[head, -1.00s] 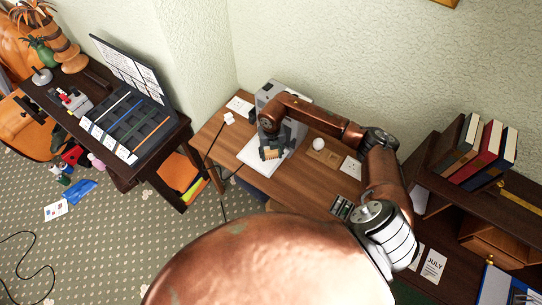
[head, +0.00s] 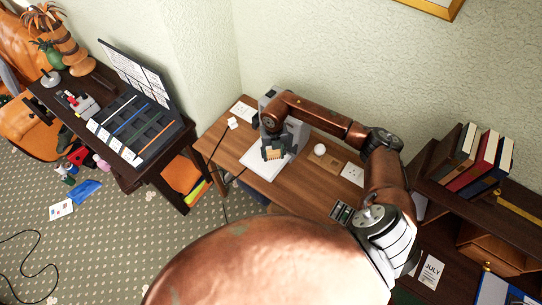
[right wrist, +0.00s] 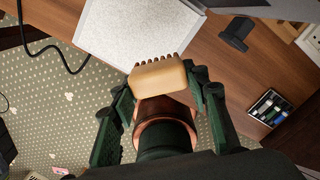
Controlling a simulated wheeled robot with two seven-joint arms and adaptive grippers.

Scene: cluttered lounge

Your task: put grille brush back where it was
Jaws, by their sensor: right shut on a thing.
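The grille brush is a tan block with a row of short teeth (right wrist: 158,76), seen in the right wrist view. My right gripper (right wrist: 160,88) is shut on it, with dark green fingers on both sides of it. In the head view the tan brush (head: 273,154) shows small at the tip of my right gripper (head: 274,147), over a white flat slab (head: 254,161) on the wooden desk (head: 290,186). I cannot tell whether the brush touches the slab. My left gripper is not in view.
A grey machine (head: 299,129) stands behind the gripper. A white ball (head: 319,149), a tan board and cards lie to the right. A dark table at left holds a slotted tray (head: 137,125). A bookshelf (head: 440,186) stands at right.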

